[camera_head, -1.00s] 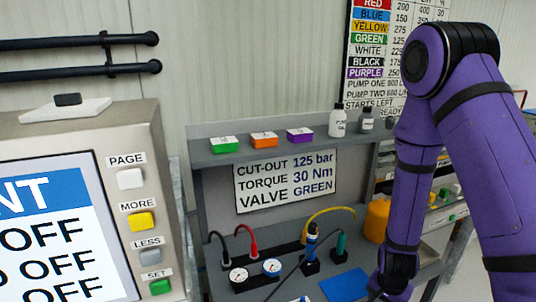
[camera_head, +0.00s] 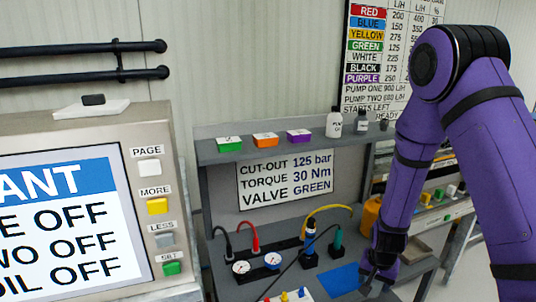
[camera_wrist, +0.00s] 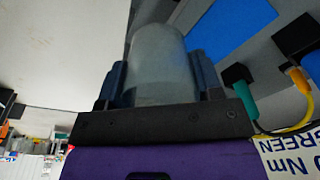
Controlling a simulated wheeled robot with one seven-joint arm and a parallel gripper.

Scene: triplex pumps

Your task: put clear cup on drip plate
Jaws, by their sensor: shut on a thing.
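A clear, greyish cup (camera_wrist: 158,65) is in my gripper in the wrist view. The dark fingers of my gripper (camera_wrist: 158,75) are on both sides of it, shut on it. In the head view my gripper (camera_head: 374,286) is low at the bench's right front, next to a flat blue sheet (camera_head: 338,280); the cup cannot be made out there. The blue sheet also shows in the wrist view (camera_wrist: 230,28), beyond the cup. I cannot tell which thing is the drip plate.
Gauges (camera_head: 272,261) and coloured hoses (camera_head: 328,212) stand on the grey bench. A shelf above holds green (camera_head: 229,145), orange and purple blocks and a white bottle (camera_head: 334,124). A large control panel (camera_head: 75,225) stands at the left. An orange container (camera_head: 370,216) is behind my arm.

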